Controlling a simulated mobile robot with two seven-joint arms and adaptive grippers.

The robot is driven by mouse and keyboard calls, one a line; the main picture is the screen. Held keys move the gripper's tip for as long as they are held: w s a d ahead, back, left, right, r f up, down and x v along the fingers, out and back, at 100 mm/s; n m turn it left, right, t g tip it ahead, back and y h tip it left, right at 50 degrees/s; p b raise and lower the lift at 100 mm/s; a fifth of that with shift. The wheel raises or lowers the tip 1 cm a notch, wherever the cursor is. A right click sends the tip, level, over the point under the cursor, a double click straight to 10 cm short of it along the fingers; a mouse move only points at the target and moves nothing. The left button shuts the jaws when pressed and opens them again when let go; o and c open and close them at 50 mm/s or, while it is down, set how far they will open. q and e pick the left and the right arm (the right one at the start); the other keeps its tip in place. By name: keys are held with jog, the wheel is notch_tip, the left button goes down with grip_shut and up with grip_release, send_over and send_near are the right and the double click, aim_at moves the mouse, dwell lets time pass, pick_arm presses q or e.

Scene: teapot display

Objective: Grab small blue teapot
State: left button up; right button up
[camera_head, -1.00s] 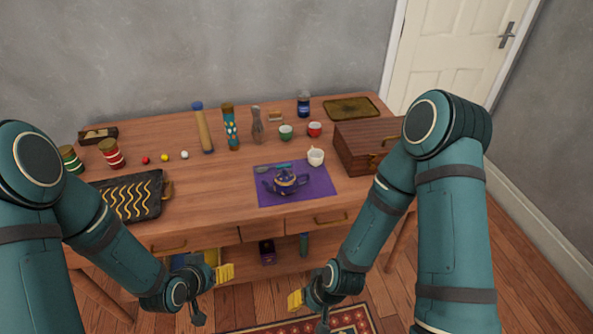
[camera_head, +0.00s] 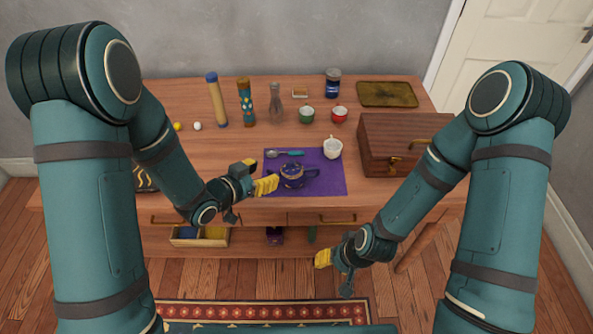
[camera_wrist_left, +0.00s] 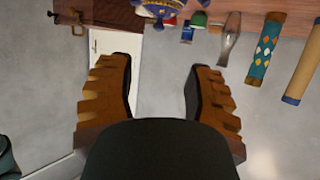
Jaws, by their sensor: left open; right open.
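The small blue teapot (camera_head: 292,177), dark blue with gold details, stands upright on a purple cloth (camera_head: 329,183) on the table. It also shows partly at the top edge of the left wrist view (camera_wrist_left: 168,8), where the picture is upside down. My left gripper (camera_head: 256,178) is open and empty just left of the teapot, its yellow fingers close to it; I cannot tell whether they touch. Both fingers show spread apart in the left wrist view (camera_wrist_left: 160,90). My right gripper (camera_head: 334,272) is empty and open in front of the table, below the tabletop edge.
A wooden chest (camera_head: 397,143) stands to the right. Green (camera_head: 306,115) and red (camera_head: 339,115) cups, a glass vase (camera_head: 275,104) and patterned cylinder (camera_head: 246,103) stand behind.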

aim_at(290, 162)
pick_arm(q)
jog(key=b+x, duration=0.1)
jog(key=x, duration=0.6)
jog(key=shift+w+d+f, duration=0.1)
jog(key=shift+d+f, duration=0.05)
jog(key=shift+f, duration=0.05)
jog(key=x, duration=0.2)
jog(key=b+x, duration=0.1)
jog(key=x, duration=0.1)
jog(key=shift+w+d+f, duration=0.1)
jog(key=shift+d+f, duration=0.15)
jog(key=shift+f, duration=0.2)
jog(key=shift+w+d, duration=0.15)
jog(key=shift+w, duration=0.05)
grip_shut()
